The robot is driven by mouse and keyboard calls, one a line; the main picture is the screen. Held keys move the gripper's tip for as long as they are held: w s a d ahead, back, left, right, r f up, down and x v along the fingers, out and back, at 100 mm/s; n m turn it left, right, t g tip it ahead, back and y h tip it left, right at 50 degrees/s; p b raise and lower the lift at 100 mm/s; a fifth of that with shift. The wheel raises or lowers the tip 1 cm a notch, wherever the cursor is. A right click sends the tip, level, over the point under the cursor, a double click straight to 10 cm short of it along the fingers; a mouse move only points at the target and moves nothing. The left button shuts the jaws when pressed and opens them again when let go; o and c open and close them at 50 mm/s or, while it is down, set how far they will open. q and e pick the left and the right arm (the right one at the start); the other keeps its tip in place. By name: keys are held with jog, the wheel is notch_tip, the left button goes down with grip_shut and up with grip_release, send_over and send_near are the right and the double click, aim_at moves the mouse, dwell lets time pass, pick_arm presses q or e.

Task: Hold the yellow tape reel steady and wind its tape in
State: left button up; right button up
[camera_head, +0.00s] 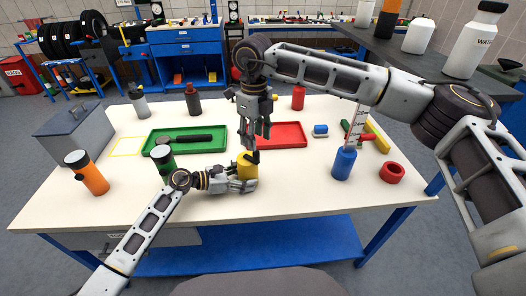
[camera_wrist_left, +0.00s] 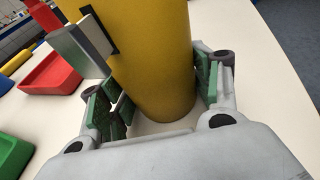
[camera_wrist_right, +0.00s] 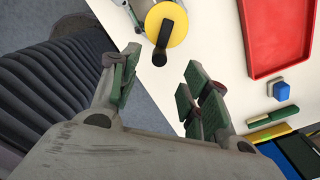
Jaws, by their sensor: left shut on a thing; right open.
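The yellow tape reel (camera_head: 247,168) stands upright near the front middle of the table. My left gripper (camera_head: 244,179) is shut around its lower part, as the left wrist view shows, with the yellow body (camera_wrist_left: 155,60) between the fingers. In the right wrist view the reel's round top (camera_wrist_right: 172,22) carries a black crank handle (camera_wrist_right: 160,52). My right gripper (camera_head: 256,143) hangs fingers-down just above the reel, open, with nothing between its fingers. The tape itself cannot be made out clearly. A grey piece with a dark edge (camera_wrist_left: 82,45) shows beside the reel.
A green tray (camera_head: 160,147) with a dark tool and a red tray (camera_head: 290,142) lie behind. A blue bottle (camera_head: 343,164) and red ring (camera_head: 391,173) are at right. The front strip is clear.

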aim_at(256, 152)
jog(key=shift+f, duration=4.05)
jog(key=shift+c, duration=0.3)
jog(key=c, duration=0.8)
